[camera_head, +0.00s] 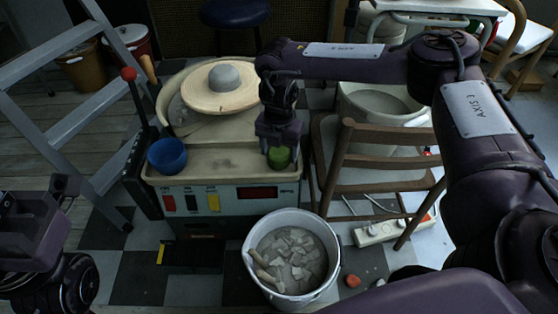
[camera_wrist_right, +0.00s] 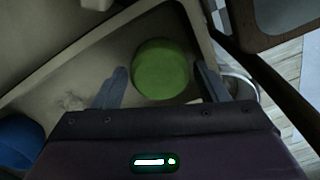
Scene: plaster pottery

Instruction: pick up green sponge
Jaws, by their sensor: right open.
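The green sponge (camera_head: 279,156) is round and lies on the cream ledge of the pottery wheel, near its right end. My right gripper (camera_head: 281,143) is above it and hides part of it in the head view. In the right wrist view the sponge (camera_wrist_right: 161,68) shows between the two grey fingers of my right gripper (camera_wrist_right: 160,85), which are open with a gap on each side. The fingers do not touch it in that view. My left gripper (camera_head: 35,230) is at the left edge of the head view, and its fingertips cannot be made out.
A blue bowl (camera_head: 167,155) stands at the left end of the ledge. The wheel head with a round bat (camera_head: 220,88) is behind. A wooden chair (camera_head: 375,160) stands close on the right. A white bucket of plaster pieces (camera_head: 290,258) is in front, below the ledge.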

